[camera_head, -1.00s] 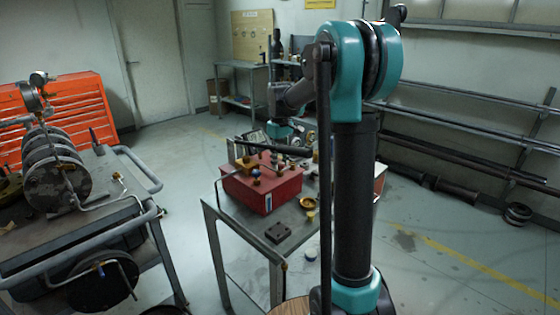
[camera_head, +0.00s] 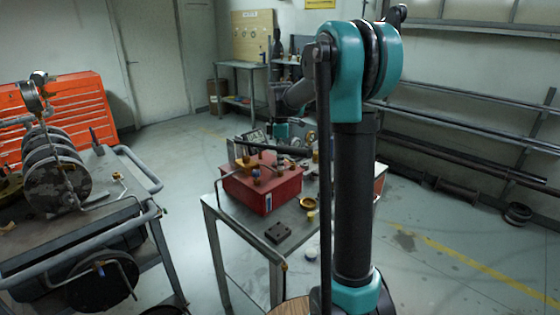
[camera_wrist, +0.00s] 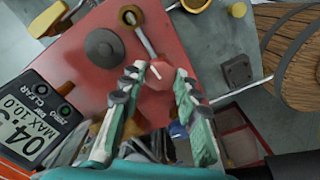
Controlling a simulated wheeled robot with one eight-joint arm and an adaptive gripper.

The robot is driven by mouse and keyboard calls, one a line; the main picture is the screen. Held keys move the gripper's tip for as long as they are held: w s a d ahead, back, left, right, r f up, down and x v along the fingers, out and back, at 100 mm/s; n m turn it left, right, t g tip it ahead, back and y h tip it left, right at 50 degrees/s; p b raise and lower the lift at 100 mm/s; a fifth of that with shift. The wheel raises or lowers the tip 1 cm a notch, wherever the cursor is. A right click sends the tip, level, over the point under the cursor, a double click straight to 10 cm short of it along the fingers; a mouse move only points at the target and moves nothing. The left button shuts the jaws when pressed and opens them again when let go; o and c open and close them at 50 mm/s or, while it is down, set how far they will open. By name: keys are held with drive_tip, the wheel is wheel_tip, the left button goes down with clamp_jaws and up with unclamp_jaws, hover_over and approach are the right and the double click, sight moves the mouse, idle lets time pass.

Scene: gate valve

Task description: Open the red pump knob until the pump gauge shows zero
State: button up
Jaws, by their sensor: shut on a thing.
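The red pump body (camera_wrist: 90,55) fills much of the wrist view; in the head view the red box (camera_head: 262,188) sits on the metal table. The red knob (camera_wrist: 157,76) lies between the two fingers of my gripper (camera_wrist: 159,72), which is shut on it. The digital gauge (camera_wrist: 28,125) is at the left of the wrist view, partly cut off. Its display starts with "04" and reads "MAX 10.0"; the last digits are hidden. In the head view the gripper and knob are too small and hidden to make out.
A black bar (camera_head: 275,147) runs over the pump. A brass dish (camera_head: 310,202) and a dark block (camera_head: 278,232) lie on the table. A wooden barrel (camera_wrist: 297,58) is at the right of the wrist view. A pipe cart (camera_head: 75,215) stands to the left.

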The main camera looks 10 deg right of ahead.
drive_tip(key=shift+n, duration=1.2)
drive_tip(key=o, duration=1.2)
drive_tip(key=shift+c, duration=0.2)
drive_tip(key=shift+r, duration=0.15)
wheel_tip(320, 180, up, 12)
